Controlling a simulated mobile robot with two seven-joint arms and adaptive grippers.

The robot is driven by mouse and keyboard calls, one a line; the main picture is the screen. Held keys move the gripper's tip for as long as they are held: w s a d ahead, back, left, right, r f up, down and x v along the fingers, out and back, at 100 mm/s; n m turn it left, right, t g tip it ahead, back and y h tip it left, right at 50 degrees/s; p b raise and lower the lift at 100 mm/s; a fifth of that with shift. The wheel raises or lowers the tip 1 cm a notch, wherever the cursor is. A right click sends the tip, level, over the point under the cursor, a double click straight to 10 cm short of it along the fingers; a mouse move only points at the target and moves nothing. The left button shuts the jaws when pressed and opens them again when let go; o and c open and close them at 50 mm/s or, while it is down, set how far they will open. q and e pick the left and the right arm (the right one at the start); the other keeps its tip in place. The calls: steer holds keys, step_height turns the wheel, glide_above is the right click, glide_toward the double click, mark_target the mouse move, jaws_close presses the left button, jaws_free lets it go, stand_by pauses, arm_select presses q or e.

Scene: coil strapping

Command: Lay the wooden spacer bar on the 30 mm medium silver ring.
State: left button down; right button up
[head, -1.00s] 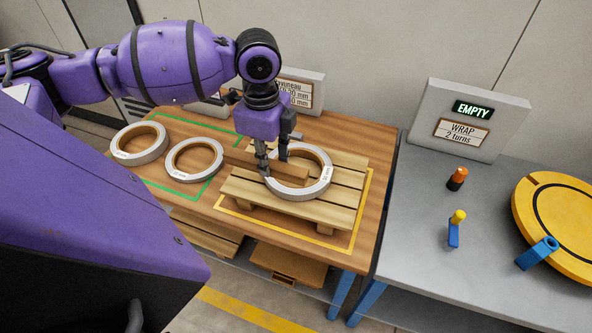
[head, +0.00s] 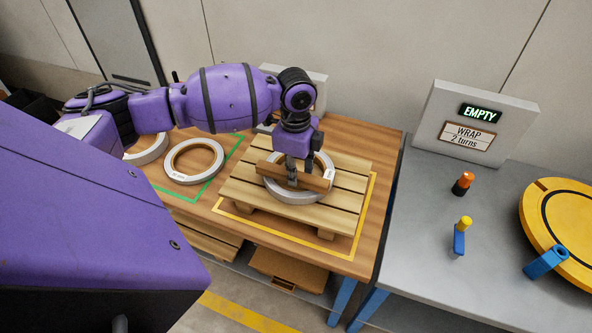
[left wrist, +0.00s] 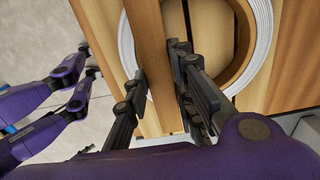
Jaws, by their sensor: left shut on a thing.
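The wooden spacer bar (head: 313,183) is held between the fingers of my left gripper (head: 293,182). The bar spans a silver ring (head: 290,197) that lies flat on a wooden pallet (head: 236,190). I cannot tell whether the bar touches the ring or hangs just above it. The ring's label is too small to read. In the left wrist view, the bar (left wrist: 152,50) passes between the fingers of my left gripper (left wrist: 160,75), with the ring (left wrist: 268,40) beneath. My right gripper does not show.
Another silver ring (head: 193,161) lies on the table within a green outline, and a third (head: 148,150) is partly hidden behind my arm. A yellow outline surrounds the pallet. To the right, a grey table (head: 420,230) carries an "EMPTY" sign (head: 479,112) and a yellow turntable (head: 560,225).

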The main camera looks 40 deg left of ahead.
arm_select(q)
steer(key=shift+f, duration=0.25)
steer(key=shift+f, duration=0.15)
steer(key=c, duration=1.5)
jaws_free()
step_height(320, 180, up, 13)
steer(key=shift+p, duration=0.35)
